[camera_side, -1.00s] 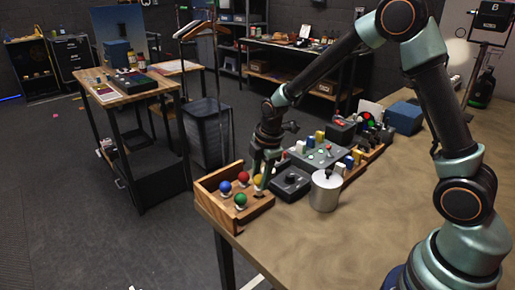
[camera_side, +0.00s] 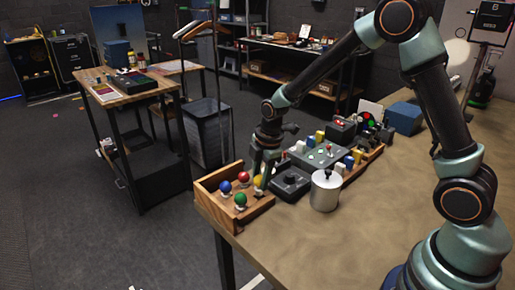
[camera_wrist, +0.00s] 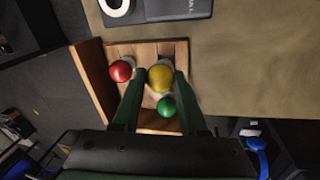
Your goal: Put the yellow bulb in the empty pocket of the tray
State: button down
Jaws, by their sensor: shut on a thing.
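The wooden tray (camera_side: 259,214) sits at the near left corner of the workbench. In the side view it holds a blue bulb (camera_side: 226,187), a red bulb (camera_side: 243,177) and a green bulb (camera_side: 240,199). The yellow bulb (camera_side: 258,181) is at the tray's right side, partly hidden by my gripper (camera_side: 263,177). In the wrist view my gripper's dark fingers are shut on the yellow bulb (camera_wrist: 160,75), over the tray (camera_wrist: 149,50). The red bulb (camera_wrist: 121,71) is to its left and the green bulb (camera_wrist: 167,106) just below it. The blue bulb and the pocket under the yellow bulb are hidden.
A dark box with a round knob (camera_side: 290,181) stands close to the tray's right side. A metal canister (camera_side: 325,191) stands right of it. A grey button panel (camera_side: 318,154) and small coloured blocks are behind.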

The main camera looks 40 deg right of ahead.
aim_at(261, 176)
jog(key=shift+f, duration=1.15)
dwell(1.2)
jog(key=shift+c, duration=1.8)
grip_release()
jog(key=shift+o, duration=0.3)
jog(key=shift+o, duration=0.5)
jog(key=shift+r, duration=3.5)
